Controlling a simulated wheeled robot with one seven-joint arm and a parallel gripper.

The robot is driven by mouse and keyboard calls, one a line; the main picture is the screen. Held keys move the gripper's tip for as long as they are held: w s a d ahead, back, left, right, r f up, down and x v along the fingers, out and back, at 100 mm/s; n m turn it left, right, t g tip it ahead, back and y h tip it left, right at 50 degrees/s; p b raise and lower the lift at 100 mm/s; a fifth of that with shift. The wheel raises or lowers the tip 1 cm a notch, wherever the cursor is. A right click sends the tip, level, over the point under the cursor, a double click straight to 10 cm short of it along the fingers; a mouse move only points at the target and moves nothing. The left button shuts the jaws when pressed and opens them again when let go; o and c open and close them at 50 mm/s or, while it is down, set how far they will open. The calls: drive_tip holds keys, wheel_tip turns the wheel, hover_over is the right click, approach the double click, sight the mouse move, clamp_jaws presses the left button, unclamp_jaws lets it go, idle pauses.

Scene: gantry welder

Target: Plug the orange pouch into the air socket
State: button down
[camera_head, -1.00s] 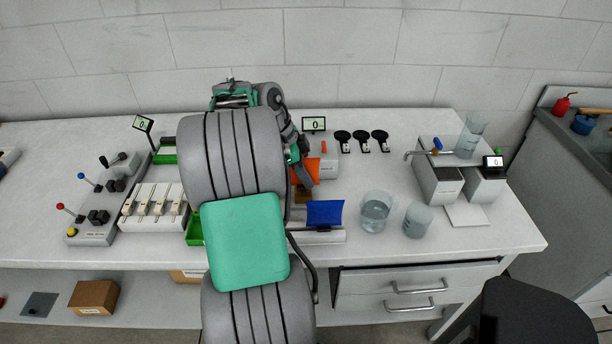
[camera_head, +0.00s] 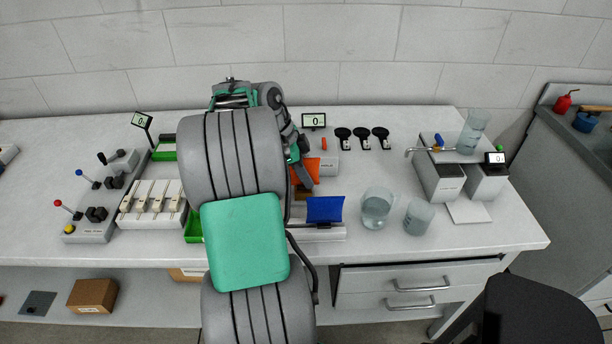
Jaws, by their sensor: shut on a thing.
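The orange pouch (camera_head: 308,173) is in the middle of the bench, partly hidden behind my arm. My gripper (camera_head: 300,162) is shut on it; the fingertips are mostly covered by the wrist and the pouch. A light grey unit (camera_head: 328,163) with a red-orange part on top stands just right of the pouch, below a small display (camera_head: 314,121). I cannot tell which part is the air socket, or whether the pouch touches the unit. A blue pouch (camera_head: 325,209) stands upright on a white holder (camera_head: 333,235) nearer the front edge.
A glass jug (camera_head: 376,207) and a beaker (camera_head: 418,216) stand to the right. A lever panel (camera_head: 100,205), a white rack (camera_head: 152,203) and a green tray (camera_head: 193,228) are on the left.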

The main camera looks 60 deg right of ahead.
drive_tip(key=c, duration=1.3)
unclamp_jaws()
drive_tip(key=p+v, duration=0.2)
drive_tip(key=v, duration=0.5)
drive_tip(key=shift+w+a+r, duration=0.1)
drive_tip(key=shift+w+r, duration=0.05)
drive_tip(key=shift+r, duration=0.2)
